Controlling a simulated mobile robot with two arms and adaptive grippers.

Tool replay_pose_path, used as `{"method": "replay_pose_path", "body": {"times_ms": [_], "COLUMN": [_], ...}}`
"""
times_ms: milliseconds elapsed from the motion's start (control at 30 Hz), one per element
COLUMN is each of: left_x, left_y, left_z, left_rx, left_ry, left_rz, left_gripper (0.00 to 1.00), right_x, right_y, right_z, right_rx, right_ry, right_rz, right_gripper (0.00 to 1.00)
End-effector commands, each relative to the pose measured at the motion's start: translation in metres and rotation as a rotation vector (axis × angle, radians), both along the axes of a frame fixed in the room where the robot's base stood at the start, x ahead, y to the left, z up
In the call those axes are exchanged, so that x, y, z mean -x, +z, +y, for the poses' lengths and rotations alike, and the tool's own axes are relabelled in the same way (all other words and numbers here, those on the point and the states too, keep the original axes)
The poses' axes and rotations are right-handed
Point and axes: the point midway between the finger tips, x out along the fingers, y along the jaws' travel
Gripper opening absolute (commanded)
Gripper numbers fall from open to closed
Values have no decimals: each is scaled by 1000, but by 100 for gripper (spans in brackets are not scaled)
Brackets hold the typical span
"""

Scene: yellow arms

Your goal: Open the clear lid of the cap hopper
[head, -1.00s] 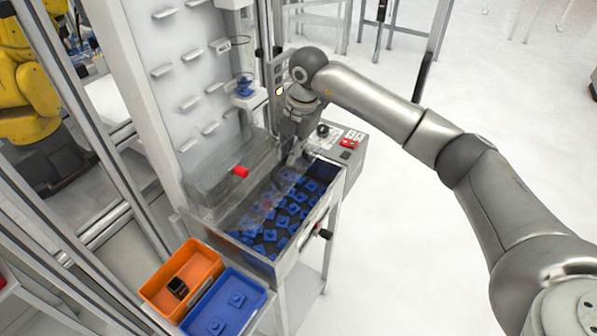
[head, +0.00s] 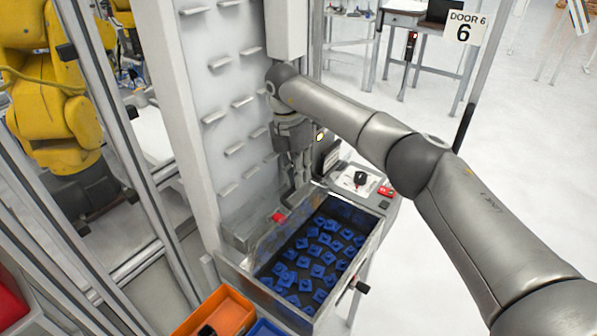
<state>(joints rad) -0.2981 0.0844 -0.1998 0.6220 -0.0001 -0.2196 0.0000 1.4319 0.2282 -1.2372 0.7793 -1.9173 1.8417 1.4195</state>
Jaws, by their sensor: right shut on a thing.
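The cap hopper (head: 343,287) is a metal bin with many blue caps (head: 318,252) inside. Its clear lid (head: 264,242) appears raised along the bin's left side, towards the white panel; its see-through edges are hard to make out. A red handle (head: 278,217) shows at the lid's upper part. My right gripper (head: 291,206) points down beside the red handle, shut on the lid near its upper edge; the exact contact is small and unclear. The caps look uncovered. My left gripper is not in view.
A white pegged panel (head: 228,100) rises behind the hopper. A control box with red buttons (head: 386,191) is at its far right. Orange (head: 222,312) and blue (head: 268,328) bins are at the front. Yellow robot arms (head: 50,105) stand behind the frame at left.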

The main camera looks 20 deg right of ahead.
Motion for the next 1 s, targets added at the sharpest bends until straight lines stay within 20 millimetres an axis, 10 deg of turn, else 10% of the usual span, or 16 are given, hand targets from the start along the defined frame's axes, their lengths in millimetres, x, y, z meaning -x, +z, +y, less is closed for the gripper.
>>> {"method": "replay_pose_path", "body": {"times_ms": [600,800,1000], "left_x": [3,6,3], "left_y": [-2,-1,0], "left_z": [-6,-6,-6], "left_rx": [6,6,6], "left_ry": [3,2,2], "left_rz": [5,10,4], "left_gripper": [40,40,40], "right_x": [9,8,7], "right_y": [-20,-17,-14], "right_z": [3,2,0], "right_rx": [20,21,22], "right_ry": [12,8,6], "right_rz": [51,48,46], "right_gripper": [0,34,34]}}
